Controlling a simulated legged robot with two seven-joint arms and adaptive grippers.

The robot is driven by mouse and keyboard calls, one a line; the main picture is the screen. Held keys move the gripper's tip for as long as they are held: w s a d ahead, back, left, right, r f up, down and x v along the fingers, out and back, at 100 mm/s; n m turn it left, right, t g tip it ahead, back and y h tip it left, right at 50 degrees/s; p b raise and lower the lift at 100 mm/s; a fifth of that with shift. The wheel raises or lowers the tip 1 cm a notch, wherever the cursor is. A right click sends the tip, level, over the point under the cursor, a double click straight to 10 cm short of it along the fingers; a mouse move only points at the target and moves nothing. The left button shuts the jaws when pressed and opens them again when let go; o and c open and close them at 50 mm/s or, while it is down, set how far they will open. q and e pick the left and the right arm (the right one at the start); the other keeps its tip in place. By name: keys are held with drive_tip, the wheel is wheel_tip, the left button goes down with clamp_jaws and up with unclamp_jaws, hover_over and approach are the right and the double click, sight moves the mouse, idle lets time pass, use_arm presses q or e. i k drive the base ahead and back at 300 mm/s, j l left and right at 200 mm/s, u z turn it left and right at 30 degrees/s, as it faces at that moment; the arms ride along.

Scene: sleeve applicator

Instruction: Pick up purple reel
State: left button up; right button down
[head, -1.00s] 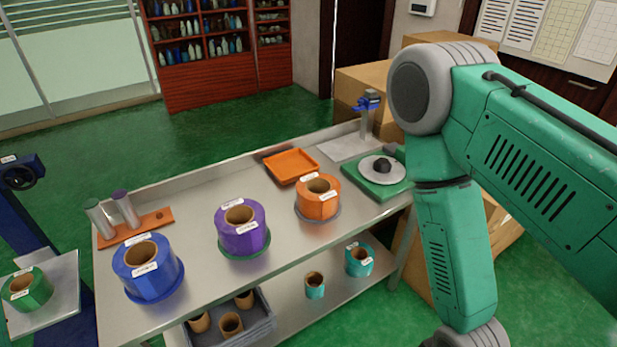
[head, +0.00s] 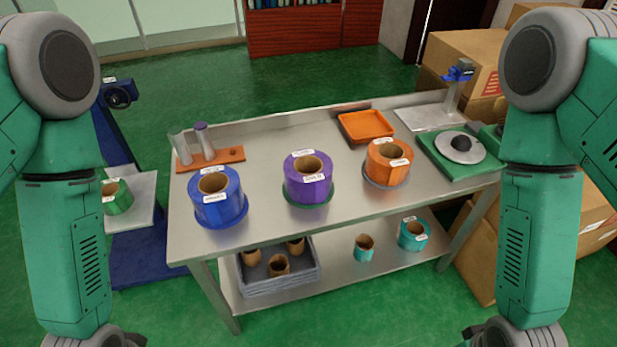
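The purple reel (head: 308,187) stands upright on a dark green round base in the middle of the metal table (head: 257,232). It has a brown core and white labels. A blue reel (head: 219,207) stands to its left and an orange reel (head: 387,170) to its right, each on its own round base. My two arms hang at the left and right sides of the head view, well apart from the purple reel. Both grippers lie below the bottom edge of the picture, so their fingers are hidden.
An orange tray (head: 366,126) lies behind the reels. A green block with a grey disc (head: 459,148) sits at the table's right end. Tubes in an orange holder (head: 210,160) stand at the back left. The lower shelf holds a grey crate (head: 279,285) and teal rolls (head: 413,236).

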sight(307, 172)
drive_tip(key=i+l, duration=0.7)
drive_tip(key=l, duration=0.25)
drive_tip(key=i+l, duration=0.35)
drive_tip(key=l+u, duration=0.05)
drive_tip(key=l, duration=0.05)
